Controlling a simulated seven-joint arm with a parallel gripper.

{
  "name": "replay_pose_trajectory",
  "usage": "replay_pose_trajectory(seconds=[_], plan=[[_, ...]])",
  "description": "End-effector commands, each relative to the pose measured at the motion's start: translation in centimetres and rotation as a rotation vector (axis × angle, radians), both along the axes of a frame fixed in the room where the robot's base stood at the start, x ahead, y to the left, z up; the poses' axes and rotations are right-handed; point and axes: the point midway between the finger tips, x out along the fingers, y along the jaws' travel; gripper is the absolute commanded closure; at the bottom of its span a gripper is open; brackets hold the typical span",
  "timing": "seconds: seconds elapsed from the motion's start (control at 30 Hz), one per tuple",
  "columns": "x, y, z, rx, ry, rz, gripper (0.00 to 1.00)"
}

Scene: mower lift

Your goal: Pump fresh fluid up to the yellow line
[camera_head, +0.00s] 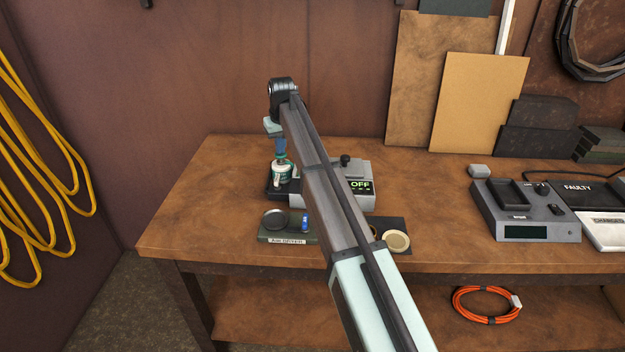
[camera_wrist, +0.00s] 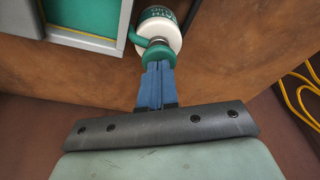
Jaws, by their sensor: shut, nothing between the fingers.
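A white bottle with a green label and green pump head (camera_head: 282,174) stands at the left of the bench, beside or on the dark left part of a grey unit. My gripper (camera_head: 280,155) points down right over its top. In the wrist view, the blue fingers (camera_wrist: 158,66) are shut together, with nothing between them. Their tips are at the green pump head (camera_wrist: 159,53), touching or very close to it; I cannot tell which. The white bottle body (camera_wrist: 160,30) shows beyond.
The grey unit (camera_head: 357,184) reads "OFF", partly behind my arm. A labelled tray (camera_head: 288,239) with a dark round dish and a blue item sits in front. A pale round lid (camera_head: 396,241) lies to the right. A charger-like device (camera_head: 525,212) stands farther right, with clear bench between.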

Motion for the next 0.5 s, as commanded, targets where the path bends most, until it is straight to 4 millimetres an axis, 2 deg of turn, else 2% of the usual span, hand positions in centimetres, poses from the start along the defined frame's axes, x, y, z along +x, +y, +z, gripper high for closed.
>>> replay_pose_trajectory(seconds=[0.5], plan=[[0.1,0.0,3.4,0.000,0.000,0.000,1.00]])
